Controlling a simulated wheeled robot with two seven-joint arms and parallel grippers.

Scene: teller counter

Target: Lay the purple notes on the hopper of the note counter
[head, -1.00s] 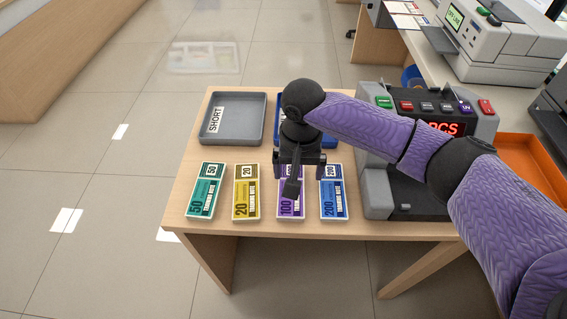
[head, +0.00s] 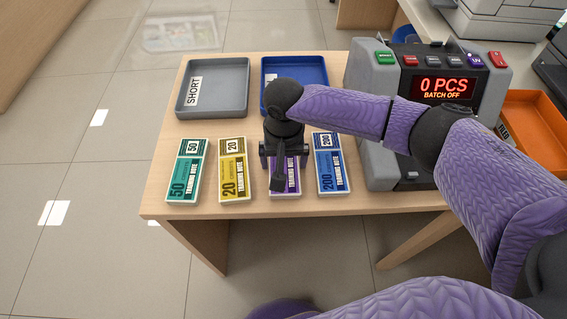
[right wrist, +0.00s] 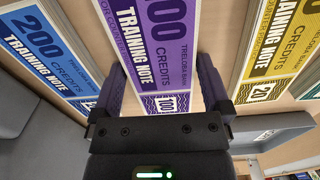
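The purple notes (head: 286,181), a stack marked 100, lie on the wooden table between the yellow and blue stacks. My right gripper (head: 282,165) is over them, pointing down, and hides part of them. In the right wrist view the purple notes (right wrist: 165,50) lie between the two spread fingers of my right gripper (right wrist: 162,80); I cannot tell whether the fingers touch the edges. The note counter (head: 358,100), grey and black with a red "0 PCS" display, stands to the right. My right arm covers part of its front. My left gripper is out of view.
Green notes (head: 185,172), yellow notes (head: 234,172) and blue notes (head: 331,165) flank the purple stack closely. A grey "SHORT" tray (head: 225,90) and a blue tray (head: 300,68) stand behind. An orange tray (head: 540,115) is right of the counter.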

